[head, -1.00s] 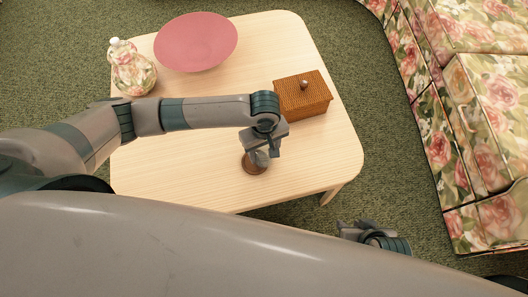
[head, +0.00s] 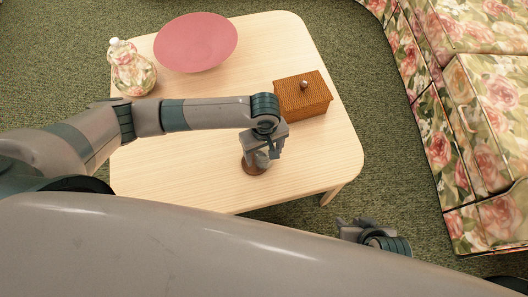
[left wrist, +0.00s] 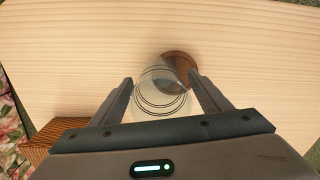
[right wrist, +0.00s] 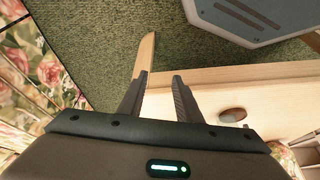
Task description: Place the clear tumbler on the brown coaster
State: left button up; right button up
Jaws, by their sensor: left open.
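The clear tumbler (left wrist: 157,104) is between the two fingers of my left gripper (left wrist: 160,78) in the left wrist view. The brown coaster (left wrist: 184,66) lies on the table, partly behind the tumbler, whose outline overlaps its left part. I cannot tell whether the tumbler's base rests on the coaster. In the head view the coaster (head: 249,167) is partly covered by the tumbler and my left gripper (head: 273,153). That gripper is open, low over the table around the tumbler. My right gripper (right wrist: 159,75) is open and empty, off the table's front right edge; it also shows in the head view (head: 353,227).
On the pale wooden table (head: 190,180) stand a woven brown box (head: 303,98) just behind my left gripper, a pink plate (head: 196,42) and a floral bottle (head: 131,72). A floral sofa (head: 480,130) is to the right. The table's front left is clear.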

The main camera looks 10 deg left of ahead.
pick_arm(q)
notch_tip(320, 180, up, 12)
jog(key=p, duration=0.2)
jog(key=shift+p, duration=0.3)
pick_arm(e)
jog(key=s+d+g, duration=0.1)
jog(key=s+d+h, duration=0.1)
jog(key=shift+d+f+g, duration=0.4)
jog(key=shift+s+a+f, duration=0.1)
jog(key=shift+s, duration=0.3)
pick_arm(q)
jog(key=shift+f, duration=0.1)
